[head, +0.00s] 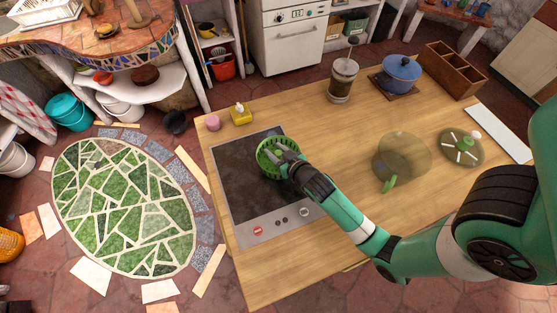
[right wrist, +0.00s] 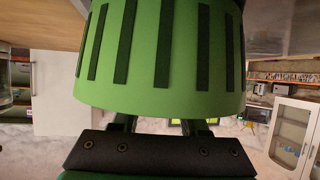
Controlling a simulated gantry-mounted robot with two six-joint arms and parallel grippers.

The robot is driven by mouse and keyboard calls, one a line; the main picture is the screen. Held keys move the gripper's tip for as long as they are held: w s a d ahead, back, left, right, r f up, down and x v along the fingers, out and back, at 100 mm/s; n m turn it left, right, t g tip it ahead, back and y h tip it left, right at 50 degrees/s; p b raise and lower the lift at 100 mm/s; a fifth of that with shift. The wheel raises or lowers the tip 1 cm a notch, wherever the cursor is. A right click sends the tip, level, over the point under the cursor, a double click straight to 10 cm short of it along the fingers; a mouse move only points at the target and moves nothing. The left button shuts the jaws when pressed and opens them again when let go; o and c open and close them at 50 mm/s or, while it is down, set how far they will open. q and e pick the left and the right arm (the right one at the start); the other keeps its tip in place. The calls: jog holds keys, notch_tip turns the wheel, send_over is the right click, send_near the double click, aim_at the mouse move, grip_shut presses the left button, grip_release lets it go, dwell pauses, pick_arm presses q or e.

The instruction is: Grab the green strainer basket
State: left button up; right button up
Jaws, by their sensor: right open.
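The green strainer basket (head: 264,151) is round with slotted sides and sits on the dark cooktop (head: 233,185). My right gripper (head: 284,158) is at the basket's right side and overlaps it in the head view. In the right wrist view the basket's slotted wall (right wrist: 150,60) fills the upper middle, close to the camera. The right gripper's fingers (right wrist: 162,126) pass behind the basket's edge, so their tips are hidden. The jaws are open, and I cannot tell whether they touch the basket. My left gripper is in neither view.
A clear bowl with a green handle (head: 401,157) and a round lid (head: 462,147) stand to the right. A glass jar (head: 342,82), blue pot (head: 401,70) and wooden box (head: 452,70) are at the back. The counter's front is clear.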

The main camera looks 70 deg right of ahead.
jog(key=shift+w+d+f, duration=0.2)
jog(key=shift+w+d, duration=0.15)
jog(key=shift+w, duration=0.1)
grip_shut()
